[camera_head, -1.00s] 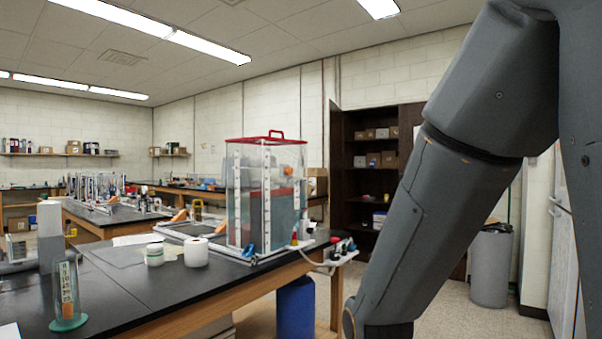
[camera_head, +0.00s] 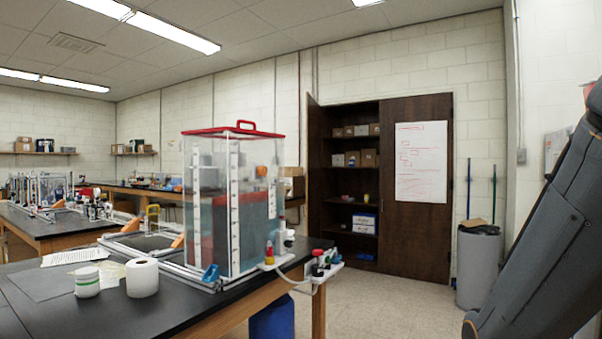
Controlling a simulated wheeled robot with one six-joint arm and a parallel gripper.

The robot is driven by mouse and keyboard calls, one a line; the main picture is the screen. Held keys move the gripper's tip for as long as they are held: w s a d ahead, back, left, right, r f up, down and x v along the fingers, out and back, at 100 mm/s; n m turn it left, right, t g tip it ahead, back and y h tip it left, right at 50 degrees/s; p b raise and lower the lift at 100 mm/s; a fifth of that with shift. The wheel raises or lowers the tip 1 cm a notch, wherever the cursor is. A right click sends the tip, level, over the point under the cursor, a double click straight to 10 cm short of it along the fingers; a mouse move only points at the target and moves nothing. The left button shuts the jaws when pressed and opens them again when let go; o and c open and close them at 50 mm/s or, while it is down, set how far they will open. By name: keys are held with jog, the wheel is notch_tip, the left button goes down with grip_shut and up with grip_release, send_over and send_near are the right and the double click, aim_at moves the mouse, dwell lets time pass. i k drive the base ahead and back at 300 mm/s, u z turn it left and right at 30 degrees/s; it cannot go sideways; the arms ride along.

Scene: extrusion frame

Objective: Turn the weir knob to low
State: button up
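A clear tank (camera_head: 205,225) with a red lid and handle stands on the black bench at the middle of the view. White strips run up its edges, and a grey-teal panel or fill shows inside. Small red, yellow and white fittings (camera_head: 269,254) sit at its lower right. More small red, green and blue fittings (camera_head: 321,264) sit on a white bracket at the bench end. I cannot tell which of these, if any, is the weir knob, nor its setting. My gripper is out of view; only part of my arm shows at the right edge.
The black bench (camera_head: 60,312) holds a white roll (camera_head: 142,278), a small white jar (camera_head: 87,281) and papers. A blue bin (camera_head: 272,322) stands under the bench. A grey trash can (camera_head: 478,268) stands at right. The floor (camera_head: 385,305) between bench and can is clear.

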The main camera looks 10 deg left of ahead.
aim_at(261, 171)
jog(key=i, duration=0.65)
jog(key=u, duration=0.65)
jog(key=i, duration=0.45)
jog(key=u, duration=0.35)
